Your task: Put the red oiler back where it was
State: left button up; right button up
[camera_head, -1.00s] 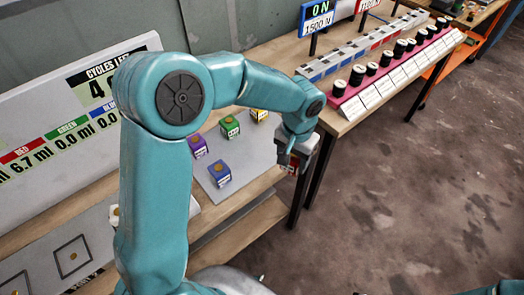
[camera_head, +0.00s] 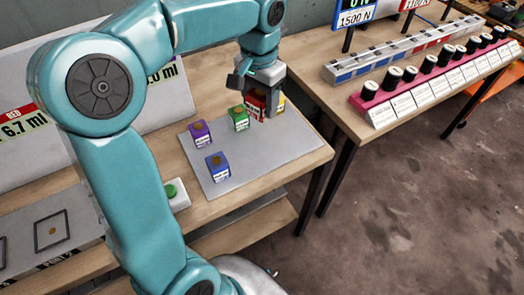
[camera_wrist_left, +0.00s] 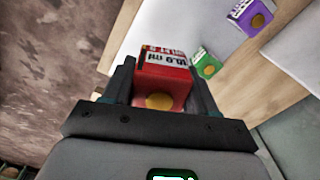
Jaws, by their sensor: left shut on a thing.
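My left gripper (camera_head: 264,96) is shut on the red oiler (camera_head: 254,108) over the back part of the grey mat (camera_head: 250,160). The left wrist view shows the red oiler (camera_wrist_left: 165,80) upright between the two fingers, with a label on its far side. I cannot tell whether its base touches the mat. The yellow oiler (camera_head: 281,101) is partly hidden behind the gripper. The green oiler (camera_head: 238,118) stands just left of the red one; it also shows in the left wrist view (camera_wrist_left: 205,64). My right gripper is not in view.
A purple oiler (camera_head: 200,134) and a blue oiler (camera_head: 217,167) stand on the mat. The mat's front right area is clear. A green button (camera_head: 172,191) sits left of the mat. A second table at right holds a pink rack (camera_head: 375,113).

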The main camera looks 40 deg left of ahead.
pick_arm(q)
notch_tip(320, 180, down, 13)
jog(key=shift+s+a+b, duration=0.1)
jog(key=shift+a+b, duration=0.05)
jog(key=shift+b, duration=0.35)
notch_tip(320, 180, down, 4)
jog(key=shift+r, duration=0.2)
jog(key=o, duration=0.7)
jog(key=shift+f+b, duration=0.25)
jog(key=shift+b, duration=0.1)
jog(key=o, duration=0.4)
jog(key=shift+r, duration=0.1)
